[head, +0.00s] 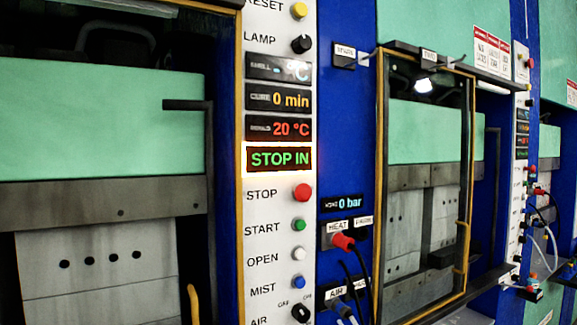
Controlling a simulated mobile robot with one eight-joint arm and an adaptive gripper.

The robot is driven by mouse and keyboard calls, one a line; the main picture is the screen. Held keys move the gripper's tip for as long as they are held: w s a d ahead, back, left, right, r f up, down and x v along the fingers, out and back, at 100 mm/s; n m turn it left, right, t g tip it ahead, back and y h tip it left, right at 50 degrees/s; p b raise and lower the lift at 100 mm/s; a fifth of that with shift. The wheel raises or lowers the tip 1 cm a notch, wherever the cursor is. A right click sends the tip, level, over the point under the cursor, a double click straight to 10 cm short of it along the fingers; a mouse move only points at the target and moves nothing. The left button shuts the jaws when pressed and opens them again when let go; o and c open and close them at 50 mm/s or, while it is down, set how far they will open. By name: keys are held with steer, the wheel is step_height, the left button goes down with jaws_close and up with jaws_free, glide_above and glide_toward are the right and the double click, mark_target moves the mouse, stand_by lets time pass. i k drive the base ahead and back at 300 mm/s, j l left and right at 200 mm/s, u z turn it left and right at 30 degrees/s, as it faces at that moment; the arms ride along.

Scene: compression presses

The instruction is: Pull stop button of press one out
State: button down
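The red STOP button (302,192) sits on the white control panel (262,225) of the nearest press, to the right of the label STOP. The lit display (279,158) above it reads STOP IN in green. From this angle I cannot tell how far the button stands out from the panel. My gripper is not in view.
Above are a yellow RESET button (299,10) and a black LAMP knob (301,44). Below are a green START button (299,225), a white OPEN button (299,254) and a blue MIST button (298,282). A red HEAT plug (342,241) with cables protrudes at right. A yellow-framed door (470,160) stands further right.

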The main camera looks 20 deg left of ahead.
mark_target(303, 193)
steer(key=u, duration=1.25)
